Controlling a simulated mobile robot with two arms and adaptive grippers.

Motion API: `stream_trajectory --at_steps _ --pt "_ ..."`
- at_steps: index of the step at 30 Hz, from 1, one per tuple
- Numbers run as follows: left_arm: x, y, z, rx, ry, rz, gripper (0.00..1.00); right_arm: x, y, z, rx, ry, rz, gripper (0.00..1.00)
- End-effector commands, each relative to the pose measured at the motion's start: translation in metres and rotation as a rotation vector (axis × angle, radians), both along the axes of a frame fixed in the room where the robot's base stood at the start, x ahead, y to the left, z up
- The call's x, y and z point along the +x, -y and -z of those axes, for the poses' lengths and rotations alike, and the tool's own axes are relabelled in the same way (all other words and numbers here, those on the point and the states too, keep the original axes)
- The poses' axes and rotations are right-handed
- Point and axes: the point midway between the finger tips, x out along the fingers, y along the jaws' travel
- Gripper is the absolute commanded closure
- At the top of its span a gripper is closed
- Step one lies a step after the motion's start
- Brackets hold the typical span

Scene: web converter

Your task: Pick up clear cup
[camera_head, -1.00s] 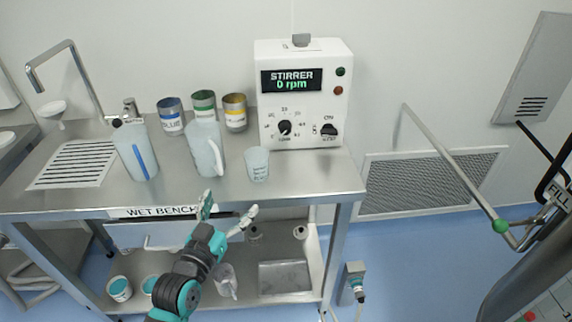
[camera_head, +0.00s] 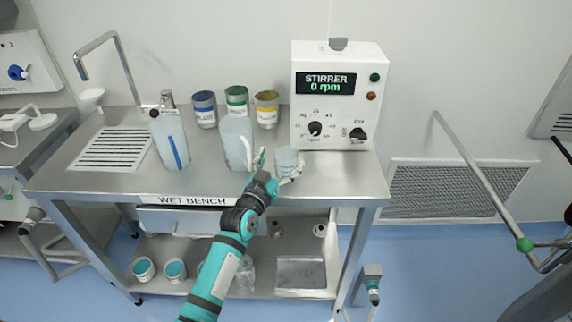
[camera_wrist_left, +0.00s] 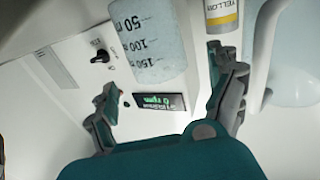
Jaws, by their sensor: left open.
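The clear cup (camera_head: 287,158) stands upright on the wet bench in front of the stirrer. In the left wrist view the cup (camera_wrist_left: 147,38) shows graduation marks and lies between and beyond the two fingers. My left gripper (camera_head: 276,163) is open at the bench's front edge, its fingers spread to either side of the cup. In the left wrist view the gripper (camera_wrist_left: 162,92) holds nothing, and I cannot tell whether a finger touches the cup. My right gripper is not in view.
A translucent jug (camera_head: 236,142) stands close to the left of the cup. The stirrer box (camera_head: 338,97) is right behind it. Blue, green and yellow labelled cans (camera_head: 267,110) stand at the back. A bottle with a blue stripe (camera_head: 169,140) is further left. The bench's right front corner (camera_head: 365,188) is clear.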

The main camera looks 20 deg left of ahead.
Motion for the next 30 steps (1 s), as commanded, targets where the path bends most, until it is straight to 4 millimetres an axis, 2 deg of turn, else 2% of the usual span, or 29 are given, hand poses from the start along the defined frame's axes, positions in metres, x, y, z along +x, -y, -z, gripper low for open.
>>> stream_trajectory --at_steps 3,6,14,27,30 --pt "0.018 0.002 -0.002 -0.001 0.0 0.0 0.1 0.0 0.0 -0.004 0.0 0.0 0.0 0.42" --pt "0.026 0.003 -0.001 0.0 0.0 0.0 0.1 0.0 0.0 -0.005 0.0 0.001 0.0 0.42" --pt "0.028 0.003 -0.001 0.0 0.0 0.0 0.1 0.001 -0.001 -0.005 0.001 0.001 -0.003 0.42" --pt "0.028 0.003 -0.001 0.0 -0.001 0.0 0.66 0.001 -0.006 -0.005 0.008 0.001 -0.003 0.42" --pt "0.028 0.003 -0.001 0.0 -0.001 0.0 0.66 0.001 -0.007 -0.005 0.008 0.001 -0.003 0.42"
